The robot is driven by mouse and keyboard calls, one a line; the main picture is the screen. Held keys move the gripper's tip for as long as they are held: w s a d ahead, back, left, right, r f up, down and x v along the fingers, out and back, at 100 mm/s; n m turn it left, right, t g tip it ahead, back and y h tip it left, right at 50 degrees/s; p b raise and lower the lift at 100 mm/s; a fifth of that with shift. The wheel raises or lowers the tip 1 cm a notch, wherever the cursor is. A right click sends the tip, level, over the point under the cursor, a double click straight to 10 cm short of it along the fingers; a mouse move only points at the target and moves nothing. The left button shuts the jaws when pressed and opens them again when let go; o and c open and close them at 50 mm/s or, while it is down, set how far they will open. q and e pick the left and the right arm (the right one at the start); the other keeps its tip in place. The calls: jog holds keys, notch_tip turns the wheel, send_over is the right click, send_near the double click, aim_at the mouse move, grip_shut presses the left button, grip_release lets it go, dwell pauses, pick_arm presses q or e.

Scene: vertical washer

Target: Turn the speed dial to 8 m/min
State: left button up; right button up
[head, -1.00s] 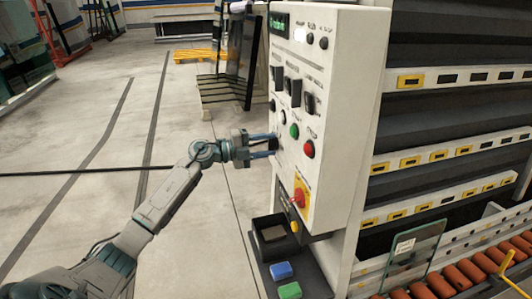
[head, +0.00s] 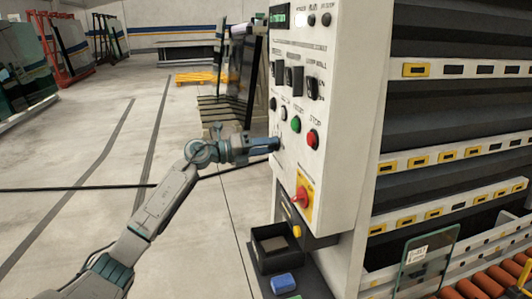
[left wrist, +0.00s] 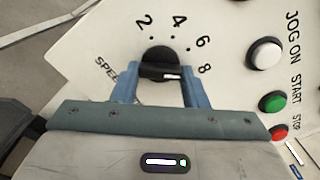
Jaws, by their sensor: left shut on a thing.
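The speed dial (left wrist: 160,62) is a black knob on the white control panel (left wrist: 240,20), with the numbers 2, 4, 6 and 8 around it. In the left wrist view its white mark lies on the right part of the knob and points right, roughly toward the 8. My left gripper (left wrist: 160,82) has one blue finger on each side of the knob and is shut on it. My right gripper is not in view.
A white button (left wrist: 265,53), a green button (left wrist: 272,101) and a red button (left wrist: 279,132) are near the dial. Below on the panel is a red and yellow rotary switch (head: 301,198). A black tray (head: 262,262) and a blue block (head: 284,284) are beneath the panel.

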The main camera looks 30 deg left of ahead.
pick_arm(q)
jog(key=shift+f+m, duration=0.15)
jog(key=shift+m, duration=0.15)
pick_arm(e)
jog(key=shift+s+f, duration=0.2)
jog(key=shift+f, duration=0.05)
pick_arm(q)
jog(key=o, duration=1)
jog(key=shift+s+a, duration=0.1)
jog(key=shift+s+a+b, duration=0.15)
jog(key=shift+b, duration=0.15)
jog(key=shift+b+v, duration=2.75)
jog(key=shift+v, duration=2.35)
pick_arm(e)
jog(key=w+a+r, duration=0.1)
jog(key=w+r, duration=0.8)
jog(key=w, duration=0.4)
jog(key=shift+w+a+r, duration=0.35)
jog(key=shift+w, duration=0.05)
